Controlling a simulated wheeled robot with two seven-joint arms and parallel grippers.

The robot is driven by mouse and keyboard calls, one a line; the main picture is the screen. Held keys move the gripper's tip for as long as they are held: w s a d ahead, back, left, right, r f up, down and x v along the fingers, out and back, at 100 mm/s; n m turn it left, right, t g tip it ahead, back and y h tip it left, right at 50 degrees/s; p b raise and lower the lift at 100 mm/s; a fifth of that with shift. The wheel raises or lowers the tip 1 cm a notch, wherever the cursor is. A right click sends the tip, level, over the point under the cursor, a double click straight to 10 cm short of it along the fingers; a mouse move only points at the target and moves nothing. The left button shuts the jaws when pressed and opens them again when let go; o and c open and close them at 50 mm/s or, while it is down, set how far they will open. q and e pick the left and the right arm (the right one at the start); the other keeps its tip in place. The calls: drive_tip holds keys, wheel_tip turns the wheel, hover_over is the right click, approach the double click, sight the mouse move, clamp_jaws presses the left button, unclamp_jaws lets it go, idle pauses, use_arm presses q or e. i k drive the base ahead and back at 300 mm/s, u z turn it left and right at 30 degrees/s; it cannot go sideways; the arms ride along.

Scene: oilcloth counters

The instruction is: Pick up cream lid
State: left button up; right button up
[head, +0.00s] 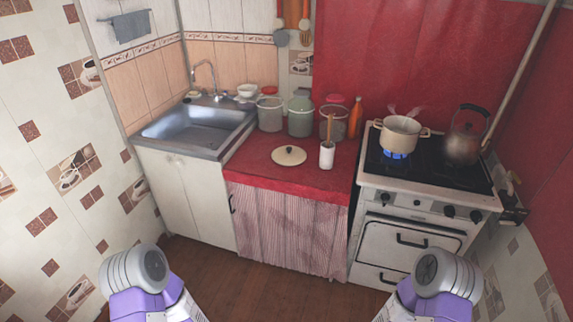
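The cream lid (289,155) is round with a small dark knob. It lies flat on the red oilcloth counter (258,177), between the sink and the stove, left of a white utensil cup. A cream pot (400,136) without a lid stands steaming over a blue flame on the stove. Both of my arms show only in part at the bottom edge of the head view, one at the left and one at the right, well short of the counter. Neither gripper's fingers are visible.
The white cup (327,156) holds a wooden utensil close to the lid. Several canisters, including a grey-green one (300,117), and an orange bottle (356,118) stand behind. A kettle (464,138) is on the stove (428,185). The counter's front left is clear, as is the floor (262,291).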

sight(284, 155)
drive_tip(key=u, duration=0.8)
drive_tip(key=i, duration=1.4)
drive_tip(key=z, duration=0.25)
